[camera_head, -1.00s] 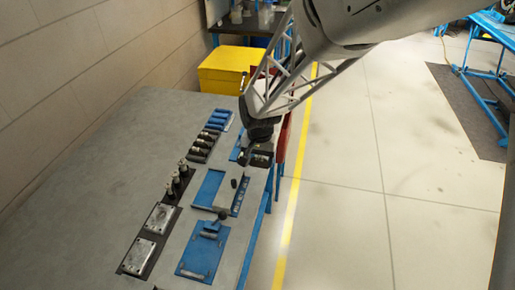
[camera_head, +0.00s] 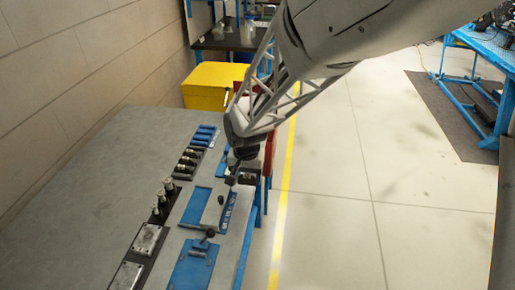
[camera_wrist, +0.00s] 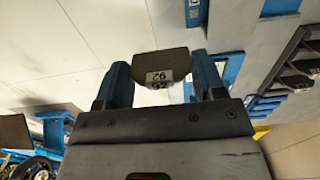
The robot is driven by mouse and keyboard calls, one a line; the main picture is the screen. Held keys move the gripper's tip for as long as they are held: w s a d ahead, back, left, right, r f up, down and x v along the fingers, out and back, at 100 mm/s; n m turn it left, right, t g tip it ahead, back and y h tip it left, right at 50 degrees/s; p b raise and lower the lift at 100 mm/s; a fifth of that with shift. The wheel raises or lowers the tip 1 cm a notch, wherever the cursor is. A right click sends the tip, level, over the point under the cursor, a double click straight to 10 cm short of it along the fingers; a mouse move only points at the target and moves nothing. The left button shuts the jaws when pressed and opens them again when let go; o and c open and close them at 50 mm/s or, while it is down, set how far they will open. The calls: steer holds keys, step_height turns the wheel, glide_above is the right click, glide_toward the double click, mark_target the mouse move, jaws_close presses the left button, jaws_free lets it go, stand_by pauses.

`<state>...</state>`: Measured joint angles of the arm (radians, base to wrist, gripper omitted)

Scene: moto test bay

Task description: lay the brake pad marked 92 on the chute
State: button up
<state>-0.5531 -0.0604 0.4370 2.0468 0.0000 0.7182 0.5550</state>
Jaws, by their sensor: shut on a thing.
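My gripper (camera_wrist: 163,76) is shut on a dark brown brake pad (camera_wrist: 147,64), held between its two blue fingers. A light label on the pad has two rows of digits; the lower row appears to read 92, partly cut off. In the head view my gripper (camera_head: 237,174) hangs over the right edge of the grey table, and the pad (camera_head: 249,178) shows as a small dark block. A red part (camera_head: 269,153) stands just behind it at the table edge; I cannot tell whether it is the chute.
The grey table (camera_head: 120,170) carries blue trays (camera_head: 197,205), several dark and blue cylinders (camera_head: 203,135) and metal plates (camera_head: 148,240). A yellow bin (camera_head: 210,85) stands behind it. Open floor (camera_head: 340,220) lies to the right, with a blue workbench (camera_head: 485,45) beyond.

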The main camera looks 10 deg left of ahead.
steer(key=w+a+r+m, duration=0.3)
steer(key=w+m, duration=0.1)
steer(key=w, duration=0.9)
steer(key=w+a+r+m, duration=0.3)
steer(key=w+r+m, duration=0.1)
steer(key=w, duration=0.9)
steer(key=w+a+r+m, duration=0.3)
steer(key=w+m, duration=0.3)
steer(key=w, duration=0.7)
steer(key=shift+a+r, duration=0.25)
steer(key=shift+a, duration=0.05)
steer(key=shift+f, duration=0.1)
steer(key=shift+f, duration=3.05)
steer(key=shift+f, duration=1.1)
